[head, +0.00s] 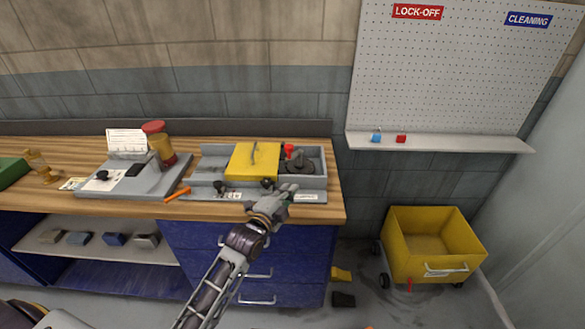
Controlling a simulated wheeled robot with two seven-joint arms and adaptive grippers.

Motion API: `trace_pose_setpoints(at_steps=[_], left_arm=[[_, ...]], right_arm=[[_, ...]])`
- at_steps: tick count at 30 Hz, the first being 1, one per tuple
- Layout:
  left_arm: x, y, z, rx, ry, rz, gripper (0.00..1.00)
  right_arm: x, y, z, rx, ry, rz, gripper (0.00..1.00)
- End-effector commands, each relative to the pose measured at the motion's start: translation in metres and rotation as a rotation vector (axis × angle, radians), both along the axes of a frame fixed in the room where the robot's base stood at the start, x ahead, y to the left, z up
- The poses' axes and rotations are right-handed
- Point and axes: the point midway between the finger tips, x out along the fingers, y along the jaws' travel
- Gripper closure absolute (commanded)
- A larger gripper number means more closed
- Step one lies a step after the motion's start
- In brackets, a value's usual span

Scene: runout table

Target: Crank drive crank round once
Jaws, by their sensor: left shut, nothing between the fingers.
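A grey runout machine (215,159) sits on the wooden bench, with a yellow cover (253,162) over its middle. To the right of the cover is a dark round part with an arm, which looks like the drive crank (301,164). A red knob (288,151) stands beside it; I cannot tell whether the two are joined. My left gripper (291,189) is shut and empty at the machine's front edge, just in front of the dark part. It hides some of the front panel. I cannot tell whether it touches the machine. My right gripper is not in view.
A grey console (135,178), a red-capped jar (160,146) and an orange tool (178,194) are left of the machine. A pegboard (450,75) with a shelf (450,144) hangs at right. A yellow cart (430,248) stands on the floor at right.

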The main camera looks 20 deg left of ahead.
Motion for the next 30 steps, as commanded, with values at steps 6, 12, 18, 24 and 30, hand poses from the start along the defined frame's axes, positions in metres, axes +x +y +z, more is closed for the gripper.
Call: trace_pose_setpoints(at_steps=[6, 12, 18, 24, 30], left_arm=[[-0.0001, -0.0008, 0.0050, 0.144, -0.048, -0.006, 1.00], [-0.0001, -0.0007, 0.0059, 0.243, -0.069, -0.007, 1.00], [-0.0001, -0.0007, 0.0058, 0.257, -0.072, -0.007, 1.00], [0.0000, -0.0007, 0.0058, 0.255, -0.072, -0.007, 1.00], [0.0036, -0.0013, 0.0061, 0.255, -0.073, -0.007, 1.00]], right_arm=[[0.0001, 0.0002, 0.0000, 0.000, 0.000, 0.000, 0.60], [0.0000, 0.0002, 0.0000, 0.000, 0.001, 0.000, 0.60], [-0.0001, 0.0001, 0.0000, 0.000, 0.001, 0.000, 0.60], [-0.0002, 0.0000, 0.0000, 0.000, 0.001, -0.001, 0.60], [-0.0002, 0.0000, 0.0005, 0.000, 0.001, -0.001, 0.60]])
